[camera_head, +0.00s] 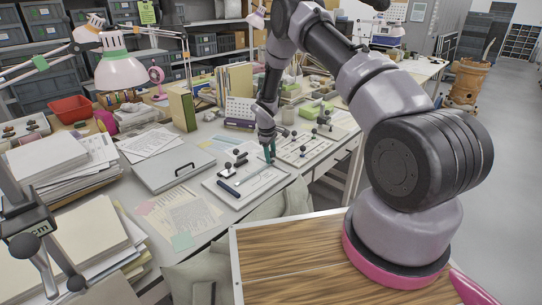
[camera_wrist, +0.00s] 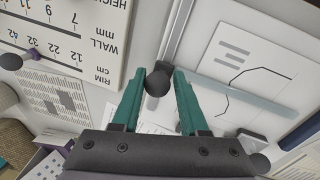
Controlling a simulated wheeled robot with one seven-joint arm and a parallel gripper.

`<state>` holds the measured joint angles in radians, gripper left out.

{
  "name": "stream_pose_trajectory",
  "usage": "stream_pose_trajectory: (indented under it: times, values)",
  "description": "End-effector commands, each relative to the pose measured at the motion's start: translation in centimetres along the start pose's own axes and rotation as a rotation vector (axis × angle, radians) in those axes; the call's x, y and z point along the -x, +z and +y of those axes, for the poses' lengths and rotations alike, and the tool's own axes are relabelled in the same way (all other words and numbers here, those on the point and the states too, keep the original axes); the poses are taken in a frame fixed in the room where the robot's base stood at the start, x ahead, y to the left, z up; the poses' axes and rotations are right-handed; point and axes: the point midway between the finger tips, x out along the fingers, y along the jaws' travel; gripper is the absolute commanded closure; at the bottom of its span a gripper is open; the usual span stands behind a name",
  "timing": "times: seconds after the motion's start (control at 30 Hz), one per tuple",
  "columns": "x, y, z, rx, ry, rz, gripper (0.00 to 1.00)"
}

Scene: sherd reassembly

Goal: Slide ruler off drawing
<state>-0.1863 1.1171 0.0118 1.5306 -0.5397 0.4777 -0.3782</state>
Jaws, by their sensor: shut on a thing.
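The drawing (camera_wrist: 240,60) is a white sheet with dark profile lines; it also shows on a pale board in the head view (camera_head: 262,184). A pale blue translucent ruler (camera_wrist: 250,99) lies slantwise across the sheet, its left end close to my right finger. My gripper (camera_wrist: 159,84) has teal fingers closed on a dark round knob (camera_wrist: 158,80). Whether the knob is fixed to the ruler cannot be told. In the head view my gripper (camera_head: 270,152) is low over the far edge of the drawing's board, and the ruler is hard to make out there.
A dark blue strip (camera_head: 228,188) lies on the board's left part, near several black-knobbed pieces (camera_head: 233,163). A second board (camera_head: 303,147) with knobs lies behind to the right. A grey case (camera_head: 172,170) and papers (camera_head: 180,217) lie left. A printed scale card (camera_wrist: 70,35) is near my gripper.

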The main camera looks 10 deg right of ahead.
Motion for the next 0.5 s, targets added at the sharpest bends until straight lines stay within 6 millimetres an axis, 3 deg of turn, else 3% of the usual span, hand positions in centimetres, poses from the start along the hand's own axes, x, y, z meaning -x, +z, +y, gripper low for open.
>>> stream_pose_trajectory:
  times: [0.03, 0.33, 0.5]
  values:
    - [0.2, 0.2, 1.0, -0.002, 0.013, 0.002, 1.00]
    - [0.2, 0.6, 1.0, -0.002, 0.014, 0.002, 1.00]
    - [0.4, 4.0, 0.3, -0.002, 0.013, 0.000, 1.00]
